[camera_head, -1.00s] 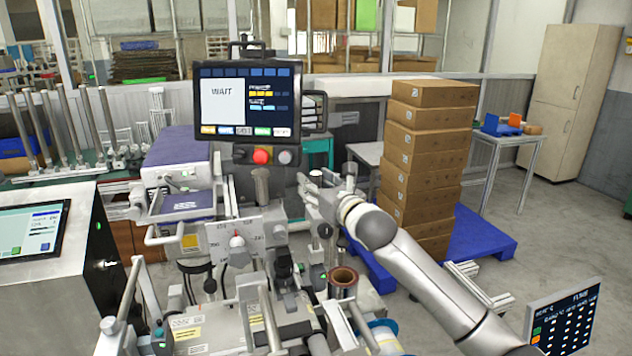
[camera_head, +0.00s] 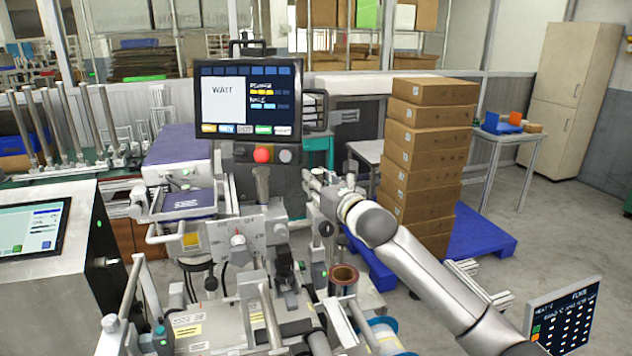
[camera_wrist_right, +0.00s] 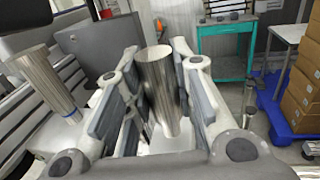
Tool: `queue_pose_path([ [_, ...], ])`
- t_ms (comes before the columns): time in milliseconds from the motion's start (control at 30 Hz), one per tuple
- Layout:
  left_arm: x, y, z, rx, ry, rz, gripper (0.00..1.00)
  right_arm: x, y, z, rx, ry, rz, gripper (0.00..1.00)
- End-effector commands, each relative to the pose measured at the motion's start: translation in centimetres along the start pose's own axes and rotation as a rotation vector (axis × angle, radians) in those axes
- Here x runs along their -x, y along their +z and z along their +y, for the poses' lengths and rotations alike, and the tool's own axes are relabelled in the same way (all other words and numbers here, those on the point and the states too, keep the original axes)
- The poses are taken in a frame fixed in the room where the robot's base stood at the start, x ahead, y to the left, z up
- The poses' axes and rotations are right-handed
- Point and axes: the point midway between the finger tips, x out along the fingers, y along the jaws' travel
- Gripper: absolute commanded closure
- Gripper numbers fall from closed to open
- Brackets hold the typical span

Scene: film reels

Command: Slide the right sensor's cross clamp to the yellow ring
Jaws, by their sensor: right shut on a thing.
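My right gripper (camera_head: 309,184) reaches in from the right to the right side of the machine, below the monitor. In the right wrist view its fingers (camera_wrist_right: 157,105) are on either side of an upright shiny steel cylinder (camera_wrist_right: 157,80), and the gripper is shut on it. I cannot tell whether this cylinder is part of the right sensor's cross clamp or its post. A second steel cylinder (camera_wrist_right: 42,78) stands to the left, apart from the fingers. I cannot make out the clamp or yellow ring. My left gripper is not in view.
The monitor (camera_head: 248,100) stands behind the gripper. A brown-rimmed roll (camera_head: 343,275) sits below the forearm. Stacked cartons (camera_head: 428,150) stand on a blue pallet (camera_head: 485,232) to the right. A teal cart (camera_wrist_right: 222,50) is beyond the fingers. Open floor lies at the far right.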

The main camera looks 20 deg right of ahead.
Motion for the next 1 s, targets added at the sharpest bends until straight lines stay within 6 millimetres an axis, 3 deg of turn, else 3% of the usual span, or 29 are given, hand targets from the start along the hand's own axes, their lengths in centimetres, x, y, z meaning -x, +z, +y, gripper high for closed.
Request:
queue_pose_path([
  [100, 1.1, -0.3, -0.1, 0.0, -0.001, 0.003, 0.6, 0.3, 0.2, -2.1, 0.007, -0.009, 0.004, 1.0],
  [300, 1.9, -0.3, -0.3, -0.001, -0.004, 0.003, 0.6, 0.8, 0.2, -4.4, 0.006, -0.008, 0.003, 1.0],
  [667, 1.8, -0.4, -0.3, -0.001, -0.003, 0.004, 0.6, 0.9, -0.1, -4.6, 0.001, -0.005, 0.003, 1.0],
  [700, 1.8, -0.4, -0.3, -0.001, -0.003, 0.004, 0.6, 0.9, -0.1, -4.6, 0.001, -0.005, 0.003, 0.71],
  [833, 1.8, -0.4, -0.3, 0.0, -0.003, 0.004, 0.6, 0.9, -0.1, -4.5, 0.001, -0.004, 0.003, 0.55],
  [1000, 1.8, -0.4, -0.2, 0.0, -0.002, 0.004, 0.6, 0.9, 0.0, -4.5, 0.001, -0.003, 0.002, 0.54],
])
